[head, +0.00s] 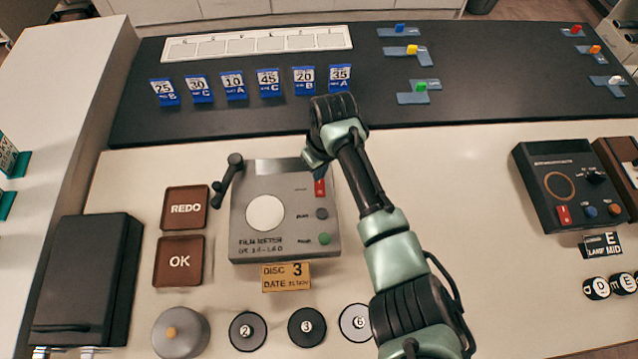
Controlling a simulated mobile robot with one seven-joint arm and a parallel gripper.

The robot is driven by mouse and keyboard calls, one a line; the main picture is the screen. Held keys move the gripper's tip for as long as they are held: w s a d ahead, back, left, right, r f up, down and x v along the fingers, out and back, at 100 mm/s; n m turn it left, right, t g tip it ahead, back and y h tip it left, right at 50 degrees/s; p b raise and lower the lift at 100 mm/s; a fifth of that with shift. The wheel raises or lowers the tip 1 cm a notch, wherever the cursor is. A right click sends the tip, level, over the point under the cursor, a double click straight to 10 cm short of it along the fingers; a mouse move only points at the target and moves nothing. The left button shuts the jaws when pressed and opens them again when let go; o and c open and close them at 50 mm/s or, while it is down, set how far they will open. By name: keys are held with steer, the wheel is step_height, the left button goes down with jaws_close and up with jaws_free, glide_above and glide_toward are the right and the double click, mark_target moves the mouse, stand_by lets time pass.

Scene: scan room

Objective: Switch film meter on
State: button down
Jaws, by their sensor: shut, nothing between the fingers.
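The film meter (285,243) is a grey box with its name on the front edge, standing on the pale bench left of centre. A white round disc (265,213) is on its top, and a black lever (228,178) stands at its left side. Down its right side are a red switch (320,187), a dark knob (321,213) and a green button (324,238). My gripper (318,172) is shut and empty, pointing down right at the red switch. Its tips partly cover the switch, so I cannot tell contact or the switch's position.
REDO (185,207) and OK (179,261) pads lie left of the meter. A DISC 3 card (286,277) and numbered discs (307,327) lie in front. A dark instrument (568,187) stands at right. Blue cards (234,86) stand behind.

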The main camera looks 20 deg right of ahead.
mark_target(320, 182)
steer(key=shift+f+b, duration=0.6)
steer(key=shift+f, duration=0.25)
steer(key=shift+r, duration=0.1)
stand_by(0.3)
step_height(320, 182, up, 7)
steer(key=p, duration=0.7)
stand_by(0.5)
